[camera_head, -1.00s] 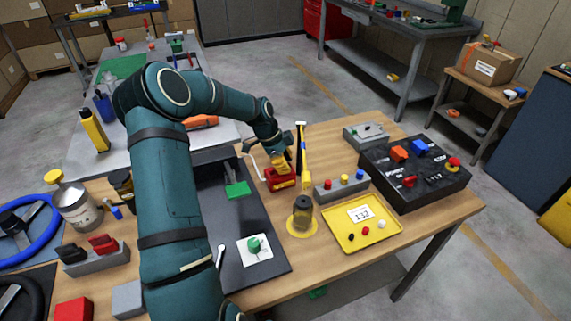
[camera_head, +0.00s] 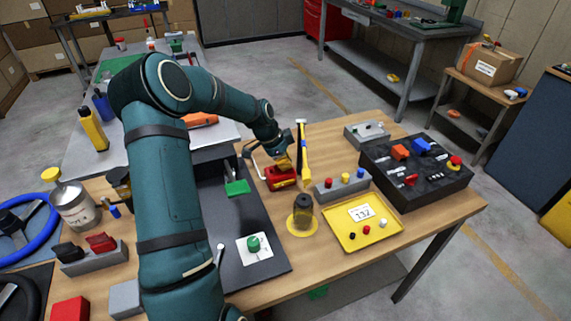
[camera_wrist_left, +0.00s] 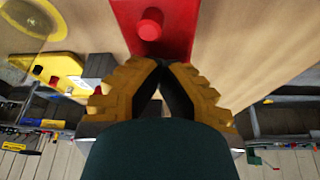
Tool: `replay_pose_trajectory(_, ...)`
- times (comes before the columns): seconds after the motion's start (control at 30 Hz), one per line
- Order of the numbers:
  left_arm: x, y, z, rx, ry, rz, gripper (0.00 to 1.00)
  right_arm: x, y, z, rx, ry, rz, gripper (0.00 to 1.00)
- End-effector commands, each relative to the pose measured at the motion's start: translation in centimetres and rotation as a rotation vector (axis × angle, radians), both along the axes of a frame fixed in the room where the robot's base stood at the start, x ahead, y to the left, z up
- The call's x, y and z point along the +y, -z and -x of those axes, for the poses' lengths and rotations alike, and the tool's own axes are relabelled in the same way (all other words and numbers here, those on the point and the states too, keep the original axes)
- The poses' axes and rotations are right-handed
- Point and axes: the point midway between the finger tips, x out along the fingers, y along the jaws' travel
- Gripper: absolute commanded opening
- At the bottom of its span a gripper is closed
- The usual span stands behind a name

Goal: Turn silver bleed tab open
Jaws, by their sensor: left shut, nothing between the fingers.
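My left gripper (camera_head: 284,164) is at a red block (camera_head: 279,178) on the wooden table in the head view. In the left wrist view the yellow fingers (camera_wrist_left: 162,66) are shut with their tips together and nothing between them. The red block (camera_wrist_left: 172,48) with a round red knob (camera_wrist_left: 150,24) lies just beyond the fingertips; whether they touch it I cannot tell. I cannot make out a silver bleed tab for certain; the gripper hides part of the red block. My right gripper is not in view.
A dark mat (camera_head: 262,280) lies to the left.

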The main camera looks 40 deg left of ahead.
Motion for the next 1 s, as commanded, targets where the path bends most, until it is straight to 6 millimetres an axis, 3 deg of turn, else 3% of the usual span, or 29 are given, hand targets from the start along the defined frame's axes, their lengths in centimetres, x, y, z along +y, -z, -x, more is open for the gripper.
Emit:
replay_pose_trajectory(0.37,-0.1,0.1,0.1,0.002,-0.040,0.004,0.00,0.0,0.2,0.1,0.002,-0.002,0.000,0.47)
replay_pose_trajectory(0.43,-0.1,0.1,0.1,0.002,-0.039,0.004,0.25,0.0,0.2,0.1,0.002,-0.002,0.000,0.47)
replay_pose_trajectory(0.47,-0.1,0.1,0.1,0.002,-0.039,0.004,0.31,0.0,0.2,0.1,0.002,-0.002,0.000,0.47)
replay_pose_trajectory(0.8,0.0,-0.2,0.1,0.000,-0.040,0.002,0.31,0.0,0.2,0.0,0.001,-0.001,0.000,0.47)
replay_pose_trajectory(1.0,0.6,-2.5,0.8,-0.002,-0.041,-0.002,0.31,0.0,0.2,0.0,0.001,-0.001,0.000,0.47)
